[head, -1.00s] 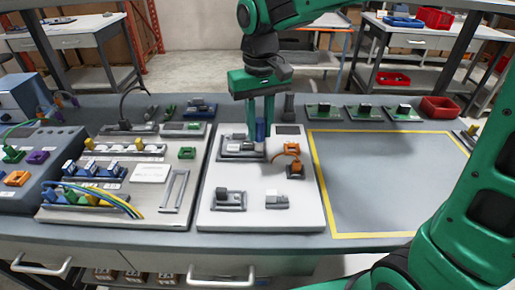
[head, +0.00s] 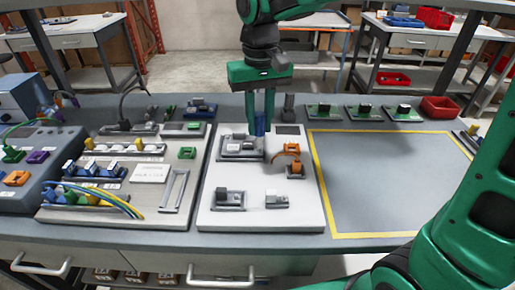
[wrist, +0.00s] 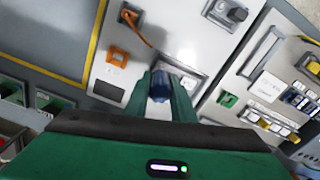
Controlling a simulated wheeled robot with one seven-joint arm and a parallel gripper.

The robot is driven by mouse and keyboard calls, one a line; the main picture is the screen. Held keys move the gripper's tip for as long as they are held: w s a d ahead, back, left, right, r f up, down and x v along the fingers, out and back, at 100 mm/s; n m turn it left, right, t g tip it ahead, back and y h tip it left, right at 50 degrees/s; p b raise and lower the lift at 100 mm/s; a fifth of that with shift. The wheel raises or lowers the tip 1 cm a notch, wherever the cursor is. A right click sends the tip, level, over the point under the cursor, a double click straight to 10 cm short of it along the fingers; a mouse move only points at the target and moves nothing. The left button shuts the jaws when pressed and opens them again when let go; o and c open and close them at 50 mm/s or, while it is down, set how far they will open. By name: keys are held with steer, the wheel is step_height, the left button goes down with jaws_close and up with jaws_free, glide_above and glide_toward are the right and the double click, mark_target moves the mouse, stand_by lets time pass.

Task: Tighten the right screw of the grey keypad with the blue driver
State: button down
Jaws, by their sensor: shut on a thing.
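My gripper (head: 260,122) points down over the white panel, its fingers shut on the blue driver (head: 260,125). The driver is upright between the fingertips and also shows in the wrist view (wrist: 160,87). The grey keypad (head: 240,148) lies on the panel just below, and the driver stands over its right end. In the wrist view the keypad (wrist: 187,78) is partly hidden by my gripper. The right screw and the driver's tip cannot be made out, so I cannot tell whether they touch.
An orange connector (head: 294,169) with a cable is right of the keypad. Grey fixtures (head: 229,199) sit nearer the panel's front. A cluttered panel (head: 150,172) is on the left. The yellow-framed area (head: 385,185) is clear. A red bin (head: 440,107) stands at the back right.

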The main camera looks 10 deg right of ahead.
steer(key=shift+r, duration=2.2)
